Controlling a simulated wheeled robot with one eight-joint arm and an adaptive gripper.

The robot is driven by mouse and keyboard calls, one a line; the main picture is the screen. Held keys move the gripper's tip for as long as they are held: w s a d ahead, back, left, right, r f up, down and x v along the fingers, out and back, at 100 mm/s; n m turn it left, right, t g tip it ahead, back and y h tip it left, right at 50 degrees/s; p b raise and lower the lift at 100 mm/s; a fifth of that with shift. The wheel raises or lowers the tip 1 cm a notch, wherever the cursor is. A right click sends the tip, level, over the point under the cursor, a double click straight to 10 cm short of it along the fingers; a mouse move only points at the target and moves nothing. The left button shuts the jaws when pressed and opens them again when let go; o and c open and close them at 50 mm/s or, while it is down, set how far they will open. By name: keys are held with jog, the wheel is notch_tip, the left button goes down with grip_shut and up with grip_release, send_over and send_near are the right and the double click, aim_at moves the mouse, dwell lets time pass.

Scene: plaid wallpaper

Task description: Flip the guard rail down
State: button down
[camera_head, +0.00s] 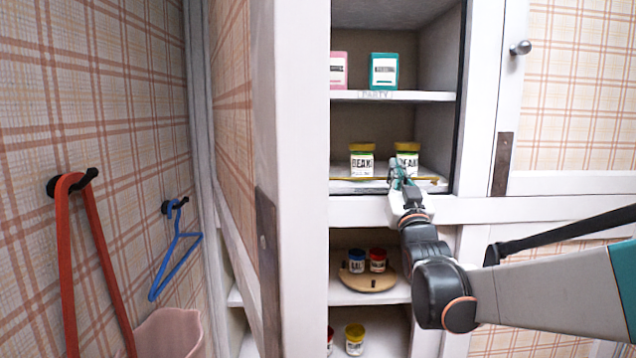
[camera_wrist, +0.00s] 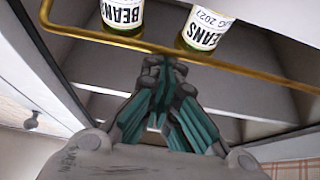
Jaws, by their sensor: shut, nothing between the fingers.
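The guard rail is a thin brass rod. In the head view the guard rail (camera_head: 365,179) runs across the front of the middle cupboard shelf, low before two bean jars. In the wrist view the guard rail (camera_wrist: 230,72) crosses the picture and bends at its left end. My gripper (camera_head: 397,172) is at the shelf front, by the right bean jar. In the wrist view my gripper (camera_wrist: 163,66) is shut and empty, its tips close to the rail. I cannot tell whether they touch it. Part of the rail is hidden behind the gripper in the head view.
The bean jars, left (camera_head: 361,162) and right (camera_head: 407,152), stand behind the rail. An open cupboard door (camera_head: 291,150) stands left of the opening. Boxes (camera_head: 384,70) sit on the shelf above; small jars on a round board (camera_head: 367,280) sit below.

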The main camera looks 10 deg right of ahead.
jog(key=f+t+b, duration=0.1)
jog(key=b, duration=0.1)
jog(key=s+f+t+b, duration=0.1)
jog(key=f+t+b, duration=0.1)
jog(key=shift+a+h, duration=0.1)
jog(key=shift+h, duration=0.2)
jog(key=shift+f, duration=0.15)
dwell(0.4)
notch_tip(320, 180, up, 4)
jog(key=p, duration=0.3)
jog(key=v, duration=1)
jog(key=shift+f+b, duration=0.35)
jog(key=shift+a+f, duration=0.1)
